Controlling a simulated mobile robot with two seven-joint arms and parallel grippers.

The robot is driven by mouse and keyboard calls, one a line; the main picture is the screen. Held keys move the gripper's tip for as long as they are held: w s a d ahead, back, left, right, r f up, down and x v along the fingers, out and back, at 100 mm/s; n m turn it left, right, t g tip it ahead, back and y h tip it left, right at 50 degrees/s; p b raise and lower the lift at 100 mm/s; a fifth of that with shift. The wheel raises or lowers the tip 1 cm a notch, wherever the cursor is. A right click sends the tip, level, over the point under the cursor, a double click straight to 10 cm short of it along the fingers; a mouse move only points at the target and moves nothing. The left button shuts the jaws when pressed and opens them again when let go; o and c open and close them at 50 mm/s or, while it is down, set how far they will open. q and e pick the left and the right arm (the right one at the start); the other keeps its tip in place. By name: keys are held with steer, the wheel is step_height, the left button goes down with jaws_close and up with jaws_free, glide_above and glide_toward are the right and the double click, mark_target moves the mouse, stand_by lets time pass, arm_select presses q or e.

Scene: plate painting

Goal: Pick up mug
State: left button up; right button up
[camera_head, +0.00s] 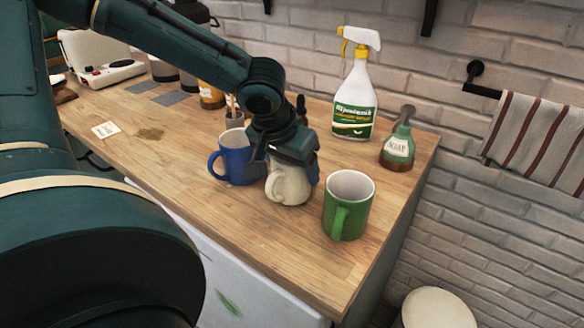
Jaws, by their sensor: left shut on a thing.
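Three mugs stand close together near the right end of the wooden counter. The cream mug (289,186) is in the middle, between the blue mug (236,165) on its left and the green mug (348,203) on its right. My left gripper (290,163) reaches down over the cream mug and is shut on it, with its fingers at the mug's sides. The gripper hides the cream mug's rim. The blue mug's rim is partly behind the gripper. I cannot tell whether the cream mug touches the counter. My right gripper is out of view.
A white appliance (100,58) is at the far left. A striped towel (541,140) hangs on the brick wall. The counter's front right is clear.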

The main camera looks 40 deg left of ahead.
arm_select(q)
steer(key=shift+w+r, duration=0.1)
steer(key=shift+r, duration=0.65)
step_height(320, 180, up, 8)
steer(key=p, duration=0.2)
steer(key=shift+p, duration=0.35)
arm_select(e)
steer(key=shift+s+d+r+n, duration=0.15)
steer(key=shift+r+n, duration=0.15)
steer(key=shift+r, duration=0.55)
